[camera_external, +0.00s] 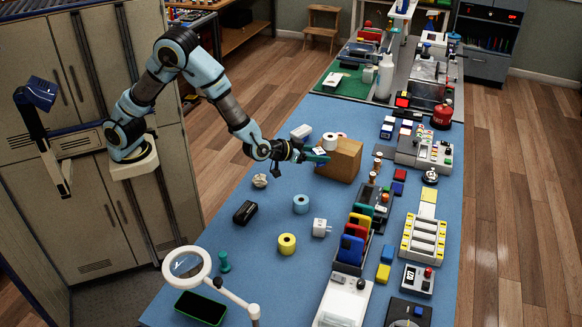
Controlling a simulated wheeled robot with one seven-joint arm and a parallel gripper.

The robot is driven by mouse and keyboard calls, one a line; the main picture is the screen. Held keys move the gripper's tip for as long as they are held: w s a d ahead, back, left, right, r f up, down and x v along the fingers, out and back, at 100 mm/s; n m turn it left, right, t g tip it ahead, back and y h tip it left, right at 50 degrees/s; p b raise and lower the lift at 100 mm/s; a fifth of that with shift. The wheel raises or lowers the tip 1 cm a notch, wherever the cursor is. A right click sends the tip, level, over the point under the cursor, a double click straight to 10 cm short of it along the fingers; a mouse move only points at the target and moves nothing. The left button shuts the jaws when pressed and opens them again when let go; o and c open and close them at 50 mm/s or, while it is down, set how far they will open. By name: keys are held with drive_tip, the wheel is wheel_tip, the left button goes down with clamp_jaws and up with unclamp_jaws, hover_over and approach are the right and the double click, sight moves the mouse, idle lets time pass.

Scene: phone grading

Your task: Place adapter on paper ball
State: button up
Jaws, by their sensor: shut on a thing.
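A white block-shaped adapter (320,228) stands on the blue bench, right of a light-blue tape roll. The crumpled whitish paper ball (260,181) lies on the left part of the bench, below and left of my gripper. My gripper (318,155) is above the bench, close to the near side of a wooden block. It is shut on a small whitish thing (319,150), too small here to identify. My gripper is apart from both the paper ball and the standing adapter.
The wooden block (340,160) bears a white roll (330,141). A light-blue roll (301,203), a yellow roll (286,244) and a black box (245,212) lie nearby. A phone rack (352,245) and devices crowd the right side. Bare bench surrounds the paper ball.

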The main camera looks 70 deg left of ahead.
drive_tip(key=s+a+n+g+y, duration=0.1)
drive_tip(key=s+a+n+y, duration=0.35)
drive_tip(key=s+a, duration=0.2)
drive_tip(key=n+g+y+p, duration=0.1)
drive_tip(key=n+g+y, duration=0.2)
drive_tip(key=n+y, duration=0.2)
hover_over(259, 176)
drive_tip(key=shift+m, duration=0.25)
wheel_tip(259, 176, down, 5)
drive_tip(key=shift+w+a+r, duration=0.1)
drive_tip(key=shift+r, duration=0.1)
drive_tip(key=shift+f+p, duration=0.45)
drive_tip(key=shift+f, duration=2)
drive_tip(key=shift+f, duration=0.15)
drive_tip(key=o, duration=1.3)
